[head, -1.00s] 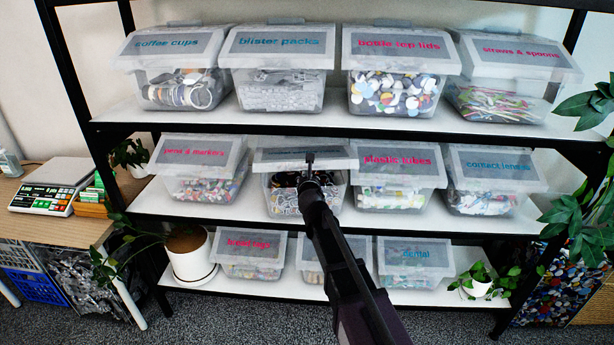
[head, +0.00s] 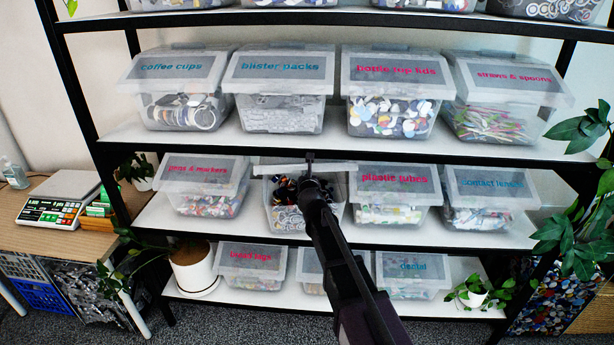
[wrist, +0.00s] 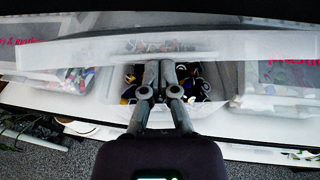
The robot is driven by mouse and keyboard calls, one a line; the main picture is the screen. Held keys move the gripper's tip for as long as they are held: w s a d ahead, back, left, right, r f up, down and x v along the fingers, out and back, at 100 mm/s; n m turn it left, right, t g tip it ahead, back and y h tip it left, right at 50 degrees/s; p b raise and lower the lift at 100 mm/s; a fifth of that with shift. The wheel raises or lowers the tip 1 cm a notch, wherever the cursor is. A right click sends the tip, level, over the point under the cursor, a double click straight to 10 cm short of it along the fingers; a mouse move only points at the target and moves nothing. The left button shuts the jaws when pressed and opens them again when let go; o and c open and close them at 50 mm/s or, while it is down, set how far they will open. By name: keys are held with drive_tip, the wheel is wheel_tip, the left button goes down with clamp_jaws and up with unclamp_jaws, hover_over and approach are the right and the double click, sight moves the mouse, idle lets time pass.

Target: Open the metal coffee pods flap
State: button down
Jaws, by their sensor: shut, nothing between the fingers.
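The metal coffee pods bin (head: 283,222) is on the middle shelf, second from the left, behind my gripper. Its flap (head: 275,169) is raised and seen nearly edge-on, so its label cannot be read. Dark and coloured pods show in the opening below it. In the wrist view the pale flap (wrist: 85,57) spans the picture, with the pods (wrist: 205,85) under it. My gripper (head: 309,157) is shut and empty. Its fingertips (wrist: 165,64) are at the flap's front edge; they seem to touch its underside, but contact is not clear.
The pens & markers bin (head: 203,185) and plastic tubes bin (head: 395,195) stand close on either side, flaps down. Bins fill the shelf (head: 345,150) above and the one below. Plants hang at the right (head: 585,210) and lower left. A desk with a scale (head: 60,205) stands left.

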drive_tip(key=shift+s+f, duration=0.1)
idle(0.3)
drive_tip(key=r+p+v, duration=0.2)
drive_tip(key=p+v, duration=0.1)
drive_tip(key=v, duration=0.8)
drive_tip(key=shift+p, duration=0.35)
idle(0.3)
idle(0.4)
